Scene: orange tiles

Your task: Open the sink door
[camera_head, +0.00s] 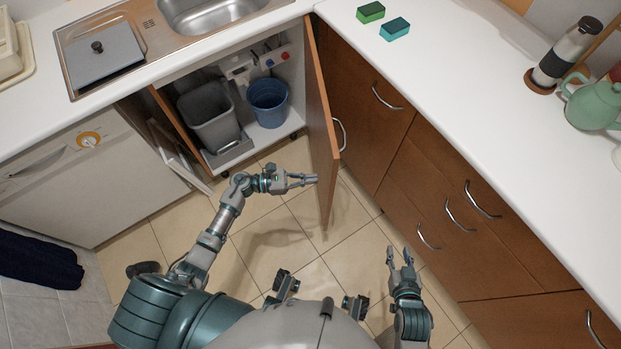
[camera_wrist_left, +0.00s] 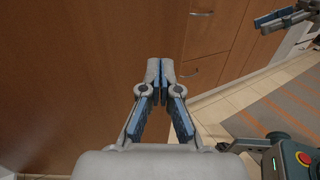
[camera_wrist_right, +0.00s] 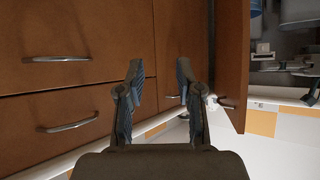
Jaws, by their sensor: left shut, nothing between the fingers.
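The brown wooden sink door (camera_head: 321,130) stands swung wide open on the right side of the sink cabinet, its metal handle (camera_head: 341,134) on the right face. My left gripper (camera_head: 314,179) is shut and empty, its tips at the inner face of the door near the lower part; whether they touch it I cannot tell. In the left wrist view the closed fingers (camera_wrist_left: 162,66) point at brown wood. My right gripper (camera_head: 400,252) is open and empty, low over the floor in front of the drawers; its parted fingers (camera_wrist_right: 158,82) also show in the right wrist view.
Inside the cabinet stand a grey bin (camera_head: 209,118) and a blue bucket (camera_head: 268,102). Brown drawers with handles (camera_head: 459,215) line the right. A dishwasher (camera_head: 75,170) is at the left. The tiled floor (camera_head: 300,225) before the cabinet is mostly clear. Two sponges (camera_head: 394,28) lie on the countertop.

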